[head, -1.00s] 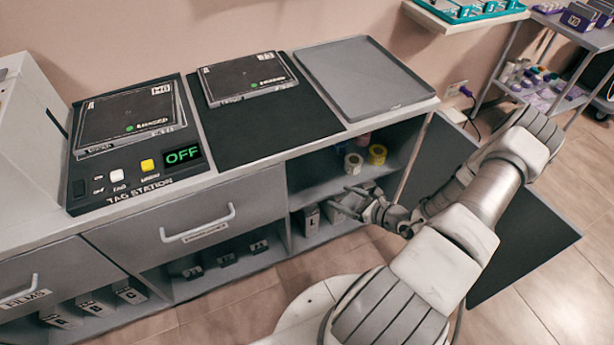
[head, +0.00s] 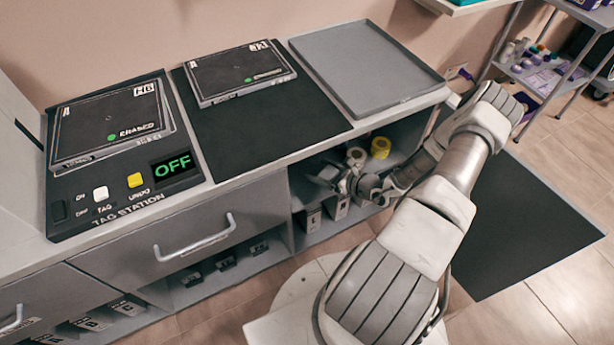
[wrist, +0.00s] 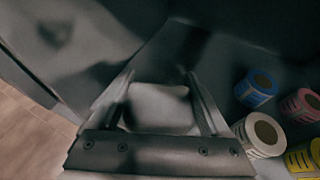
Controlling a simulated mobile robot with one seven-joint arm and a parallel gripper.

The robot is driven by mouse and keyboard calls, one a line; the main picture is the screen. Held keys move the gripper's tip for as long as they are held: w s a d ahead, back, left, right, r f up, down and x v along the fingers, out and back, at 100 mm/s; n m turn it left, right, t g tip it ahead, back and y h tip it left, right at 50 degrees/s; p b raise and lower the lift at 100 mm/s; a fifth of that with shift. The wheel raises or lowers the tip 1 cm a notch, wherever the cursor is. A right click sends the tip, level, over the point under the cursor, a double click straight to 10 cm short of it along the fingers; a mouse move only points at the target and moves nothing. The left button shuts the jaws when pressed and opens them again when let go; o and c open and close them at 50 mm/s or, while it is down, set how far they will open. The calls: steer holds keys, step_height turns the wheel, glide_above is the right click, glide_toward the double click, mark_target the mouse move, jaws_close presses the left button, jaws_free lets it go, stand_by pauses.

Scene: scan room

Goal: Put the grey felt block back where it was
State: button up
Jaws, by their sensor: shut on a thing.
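My gripper (head: 330,178) is at the open upper shelf space on the right side of the counter unit, left of the tape rolls. In the wrist view its two fingers (wrist: 160,88) are shut on a plain grey block (wrist: 160,108), which looks like the felt block. The block sits between the fingers and appears clear of the rolls. In the head view the block cannot be made out against the gripper and the dark shelf. What lies under the block cannot be told.
Several tape rolls lie right of my gripper: blue (wrist: 256,87), pink (wrist: 302,106), white (wrist: 260,136) and yellow (wrist: 304,158); the yellow roll (head: 380,147) also shows in the head view. Labelled boxes (head: 337,207) stand below. The counter edge (head: 365,120) overhangs the shelf. A grey tray (head: 365,70) is empty.

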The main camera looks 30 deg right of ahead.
steer(key=x, duration=0.2)
steer(key=b+x, duration=0.1)
steer(key=x, duration=0.2)
steer(key=f+b+x, duration=0.1)
steer(key=x, duration=0.1)
steer(key=shift+d+f, duration=0.2)
steer(key=shift+d, duration=0.15)
steer(key=shift+f+b, duration=0.9)
steer(key=shift+f, duration=1)
steer(key=shift+f, duration=0.15)
steer(key=o, duration=1.2)
steer(key=shift+c, duration=0.2)
